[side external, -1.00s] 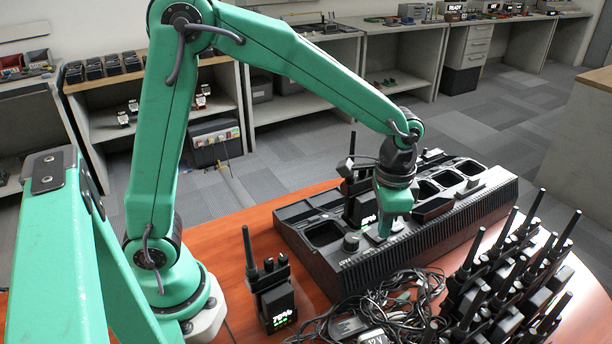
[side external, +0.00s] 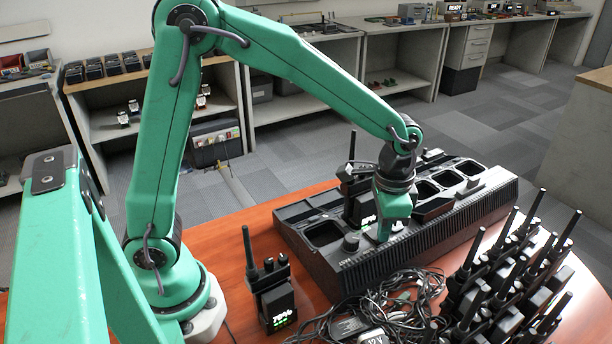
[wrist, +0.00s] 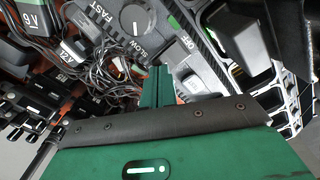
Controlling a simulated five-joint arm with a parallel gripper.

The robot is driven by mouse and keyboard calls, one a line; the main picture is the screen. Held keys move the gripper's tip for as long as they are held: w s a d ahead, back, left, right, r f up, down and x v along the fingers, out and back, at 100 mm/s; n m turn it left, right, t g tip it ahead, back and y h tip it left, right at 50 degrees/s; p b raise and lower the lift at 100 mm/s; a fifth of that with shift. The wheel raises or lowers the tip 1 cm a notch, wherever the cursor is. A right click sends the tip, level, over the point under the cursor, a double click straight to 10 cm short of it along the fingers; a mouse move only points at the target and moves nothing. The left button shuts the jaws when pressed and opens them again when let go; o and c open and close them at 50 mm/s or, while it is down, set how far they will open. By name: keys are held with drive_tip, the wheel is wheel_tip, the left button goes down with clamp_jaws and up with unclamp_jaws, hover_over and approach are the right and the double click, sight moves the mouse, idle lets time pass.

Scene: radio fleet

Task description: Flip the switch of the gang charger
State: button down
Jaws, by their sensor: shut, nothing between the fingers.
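The gang charger (side external: 440,232) is a long black unit with several bays on the table. In the wrist view its grey panel (wrist: 208,62) carries an OFF mark and a round knob (wrist: 136,20) between FAST and SLOW. The knob also shows in the side view (side external: 351,242). My green gripper (side external: 383,238) is shut and empty, pointing down at the panel just right of the knob. In the wrist view its fingertips (wrist: 154,84) are beside a light grey part (wrist: 190,82).
A radio (side external: 361,205) stands in a charger bay, close behind my gripper. Another radio (side external: 272,295) stands on the wooden table (side external: 225,250) at the front left. Tangled cables (side external: 400,305) lie in front of the charger. Several radios (side external: 500,285) crowd the right.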

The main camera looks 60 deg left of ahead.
drive_tip(key=shift+f, duration=0.25)
drive_tip(key=shift+r, duration=3.55)
drive_tip(key=s+a+r+n+t, duration=0.2)
drive_tip(key=s+a+n, duration=0.1)
drive_tip(key=s+a, duration=0.3)
drive_tip(key=s+a+r+n+t, duration=0.3)
drive_tip(key=s+a, duration=0.2)
drive_tip(key=s, duration=0.5)
drive_tip(key=shift+s+a+r+t, duration=0.15)
drive_tip(key=shift+a+r+t, duration=0.15)
drive_tip(key=shift+a+r, duration=0.1)
